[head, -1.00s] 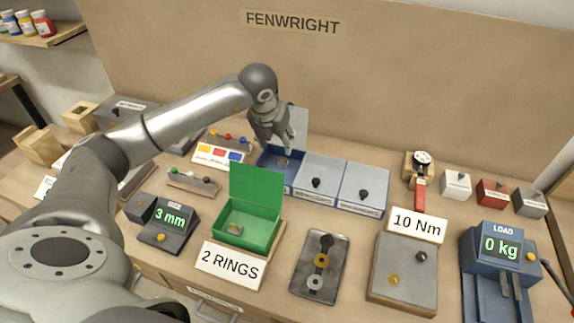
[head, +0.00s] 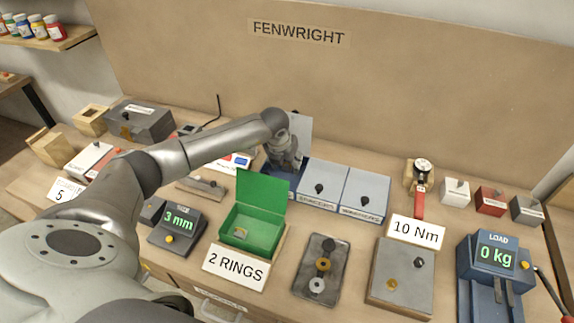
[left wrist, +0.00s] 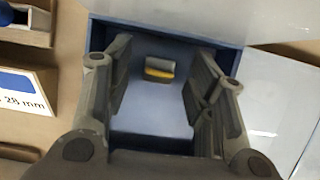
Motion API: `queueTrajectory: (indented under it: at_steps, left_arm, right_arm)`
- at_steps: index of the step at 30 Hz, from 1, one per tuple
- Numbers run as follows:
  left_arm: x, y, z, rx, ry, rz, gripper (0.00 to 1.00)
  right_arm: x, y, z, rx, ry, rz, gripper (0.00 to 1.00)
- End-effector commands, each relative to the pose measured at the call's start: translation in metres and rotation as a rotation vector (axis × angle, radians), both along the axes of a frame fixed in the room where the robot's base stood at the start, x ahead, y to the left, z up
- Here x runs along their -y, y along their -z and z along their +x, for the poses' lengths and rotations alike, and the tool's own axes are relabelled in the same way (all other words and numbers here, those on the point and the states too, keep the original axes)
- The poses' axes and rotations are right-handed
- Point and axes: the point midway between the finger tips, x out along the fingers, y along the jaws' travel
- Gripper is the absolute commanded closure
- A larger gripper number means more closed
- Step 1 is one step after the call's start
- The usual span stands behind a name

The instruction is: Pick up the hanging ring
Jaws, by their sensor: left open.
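My left gripper (head: 287,163) is open and reaches down into an open blue box (left wrist: 234,62) at the back of the bench. In the left wrist view, a small grey piece with a yellow front (left wrist: 159,70) is inside the box, between the open fingers and apart from both. I cannot tell whether this is the hanging ring. In the head view, my gripper hides the inside of the box. My right gripper is not in view.
Two shut boxes with grey lids (head: 320,184) stand right of the blue box. An open green box (head: 262,232) stands in front, behind a "2 RINGS" sign (head: 235,268). A dark plate (head: 333,252) holds a gold ring (head: 322,264) and a silver ring (head: 316,285).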

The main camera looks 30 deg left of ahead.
Motion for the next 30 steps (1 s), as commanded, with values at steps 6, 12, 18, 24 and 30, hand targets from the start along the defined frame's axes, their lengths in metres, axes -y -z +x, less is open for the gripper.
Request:
queueTrajectory:
  at_steps: [6, 12, 18, 24, 30]
  left_arm:
    - [0.000, 0.001, 0.000, 0.000, 0.000, 0.000, 0.50]
    - [0.000, 0.001, 0.000, 0.000, 0.000, 0.000, 0.74]
    - [0.000, 0.001, 0.000, 0.000, 0.000, -0.001, 0.92]
    - [0.000, 0.000, 0.000, 0.001, 0.000, -0.001, 0.92]
    - [0.000, -0.010, 0.001, 0.003, -0.001, -0.001, 0.92]
  right_arm:
    - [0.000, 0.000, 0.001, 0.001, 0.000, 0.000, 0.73]
    - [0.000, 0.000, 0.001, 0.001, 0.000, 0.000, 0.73]
    - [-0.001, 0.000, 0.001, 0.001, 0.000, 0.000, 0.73]
    - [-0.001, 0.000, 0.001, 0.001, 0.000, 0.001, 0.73]
    - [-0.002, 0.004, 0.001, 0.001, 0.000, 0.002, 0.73]
